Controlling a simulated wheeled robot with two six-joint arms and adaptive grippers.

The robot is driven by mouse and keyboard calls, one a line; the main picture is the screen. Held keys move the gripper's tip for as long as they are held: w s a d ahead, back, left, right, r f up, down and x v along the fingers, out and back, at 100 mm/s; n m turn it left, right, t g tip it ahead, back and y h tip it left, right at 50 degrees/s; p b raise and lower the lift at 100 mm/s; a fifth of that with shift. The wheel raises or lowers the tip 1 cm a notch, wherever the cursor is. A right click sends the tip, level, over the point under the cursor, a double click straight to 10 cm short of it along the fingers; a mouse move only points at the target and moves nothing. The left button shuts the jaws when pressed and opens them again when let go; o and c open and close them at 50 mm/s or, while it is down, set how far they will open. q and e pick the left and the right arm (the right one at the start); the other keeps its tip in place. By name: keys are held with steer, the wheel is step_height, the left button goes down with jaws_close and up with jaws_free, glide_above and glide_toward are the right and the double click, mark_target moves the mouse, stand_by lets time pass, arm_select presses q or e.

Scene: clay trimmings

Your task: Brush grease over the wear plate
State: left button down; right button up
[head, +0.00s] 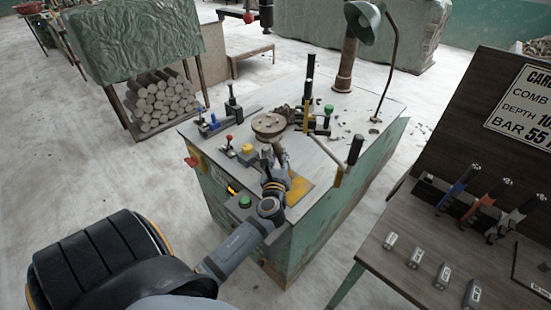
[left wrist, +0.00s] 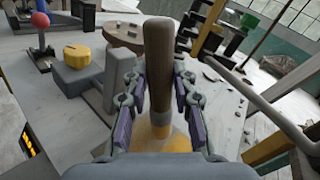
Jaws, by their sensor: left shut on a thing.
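My left gripper (head: 277,168) is over the near edge of the machine table, shut on a brush. The brush's brown handle (left wrist: 158,65) stands up between the two fingers in the left wrist view (left wrist: 160,105); its lower end is below the fingers, and its bristles cannot be made out. A yellow patch (head: 298,190) lies flat on the table just right of the gripper, and looks like the wear plate or grease on it. Yellow also shows under the brush in the left wrist view (left wrist: 178,141). I cannot tell whether the brush touches it. My right gripper is not in view.
A round brown disc (head: 269,124) and a yellow knob (head: 247,150) stand beyond the gripper. A black-handled lever (head: 354,150) rises at the table's right side. A side bench (head: 450,255) with tools stands at the right.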

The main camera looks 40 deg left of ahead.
arm_select(q)
steer(key=shift+w+d, duration=0.1)
steer(key=shift+w, duration=1.45)
steer(key=shift+s+d, duration=0.1)
steer(key=shift+d, duration=0.7)
steer(key=s+p, duration=0.1)
steer(key=s, duration=0.3)
steer(key=shift+a, duration=0.2)
steer(key=shift+s, duration=0.1)
